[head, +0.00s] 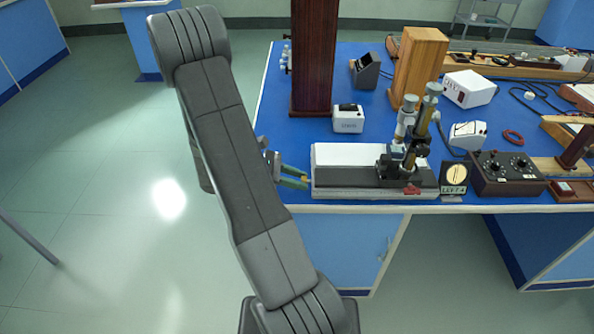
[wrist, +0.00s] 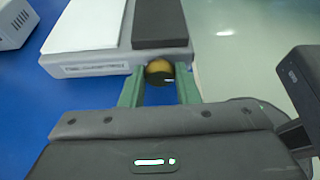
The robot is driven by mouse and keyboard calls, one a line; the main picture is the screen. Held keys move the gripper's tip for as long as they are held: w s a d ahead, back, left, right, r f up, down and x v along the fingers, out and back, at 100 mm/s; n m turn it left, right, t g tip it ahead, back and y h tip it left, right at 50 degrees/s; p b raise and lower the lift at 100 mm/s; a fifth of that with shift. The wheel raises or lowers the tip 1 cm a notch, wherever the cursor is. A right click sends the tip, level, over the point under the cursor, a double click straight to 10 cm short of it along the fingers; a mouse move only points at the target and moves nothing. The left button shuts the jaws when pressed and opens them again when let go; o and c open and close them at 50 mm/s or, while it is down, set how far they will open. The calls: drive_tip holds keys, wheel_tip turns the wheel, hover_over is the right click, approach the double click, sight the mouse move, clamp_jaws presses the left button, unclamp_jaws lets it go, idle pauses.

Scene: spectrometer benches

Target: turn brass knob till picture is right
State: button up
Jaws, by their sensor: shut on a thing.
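The brass knob (wrist: 159,70) sticks out from the end of a grey and white instrument base in the wrist view. My gripper (wrist: 160,82) has its two green fingers on either side of the knob, shut on it. In the head view my gripper (head: 304,181) reaches the left end of the instrument (head: 330,194), and the knob is hard to make out there. The instrument carries a brass and grey microscope-like eyepiece part (head: 420,125) at its right end. A round dial card (head: 454,178) marked with letters stands just right of it. No picture through the eyepiece shows.
A dark control box with two dials (head: 507,173) sits right of the card. A white box (head: 348,119), a dark wooden column (head: 314,60) and a lighter wooden block (head: 418,62) stand behind the instrument. The blue bench top (head: 280,110) is clear at the left.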

drive_tip(key=n+g+p, duration=0.2)
drive_tip(key=p, duration=0.1)
drive_tip(key=shift+w+r, duration=0.2)
drive_tip(key=shift+w+f+n+g+h+p, duration=0.1)
drive_tip(key=shift+f+n+g+h+p, duration=0.1)
drive_tip(key=shift+n+g+p, duration=0.45)
drive_tip(key=shift+w+f+n+g+h+p, duration=0.1)
drive_tip(key=shift+n+g+h+p, duration=0.15)
drive_tip(key=shift+n+p, duration=0.7)
drive_tip(key=shift+n, duration=0.3)
drive_tip(key=o, duration=1)
drive_tip(key=shift+c, duration=0.2)
drive_tip(key=shift+a, duration=0.15)
drive_tip(key=b+v, duration=0.2)
drive_tip(key=v, duration=1.1)
drive_tip(key=shift+w+a+r+b, duration=0.1)
drive_tip(key=shift+a+b, duration=0.2)
drive_tip(key=shift+b, duration=0.1)
